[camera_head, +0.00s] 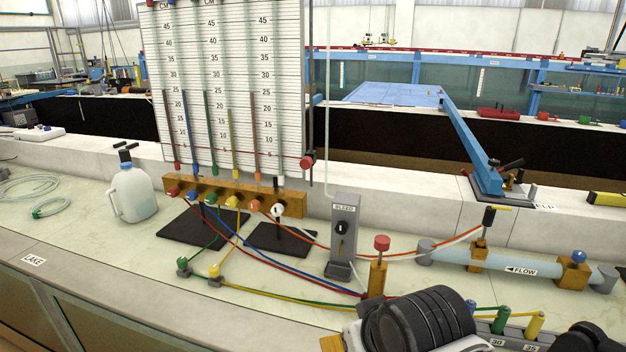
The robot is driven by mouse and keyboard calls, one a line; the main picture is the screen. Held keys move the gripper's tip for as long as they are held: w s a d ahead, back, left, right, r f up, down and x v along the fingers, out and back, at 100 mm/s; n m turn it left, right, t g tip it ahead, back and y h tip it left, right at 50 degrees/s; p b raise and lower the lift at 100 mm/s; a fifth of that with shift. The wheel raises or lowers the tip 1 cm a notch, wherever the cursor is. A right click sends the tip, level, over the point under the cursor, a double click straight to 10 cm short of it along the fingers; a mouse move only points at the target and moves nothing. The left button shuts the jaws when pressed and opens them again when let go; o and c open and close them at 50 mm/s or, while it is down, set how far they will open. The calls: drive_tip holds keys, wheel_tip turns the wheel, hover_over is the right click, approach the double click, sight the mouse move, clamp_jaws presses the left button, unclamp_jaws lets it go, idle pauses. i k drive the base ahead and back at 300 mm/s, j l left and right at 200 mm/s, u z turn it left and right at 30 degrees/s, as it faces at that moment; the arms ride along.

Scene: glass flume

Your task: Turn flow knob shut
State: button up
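A pale blue pipe (510,266) marked FLOW, with an arrow pointing left, lies on the counter at the right. A brass block (479,256) near its left end carries an upright stem with a black top (489,216) and a thin yellow piece. A second brass block (572,273) near its right end carries a round blue knob (578,257). I cannot tell which of these is the flow knob, or how far it is turned. Dark rounded parts of my arm show at the bottom edge. The fingers of my gripper do not show.
A grey BLEED box (343,240) with a black dial and a red-topped brass post (378,275) stand left of the pipe. Coloured tubes cross the counter. Green and yellow pegs (518,322) stand in front. A white jug (130,193) is far left.

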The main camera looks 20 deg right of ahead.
sight(578, 256)
drive_tip(key=z, duration=1.75)
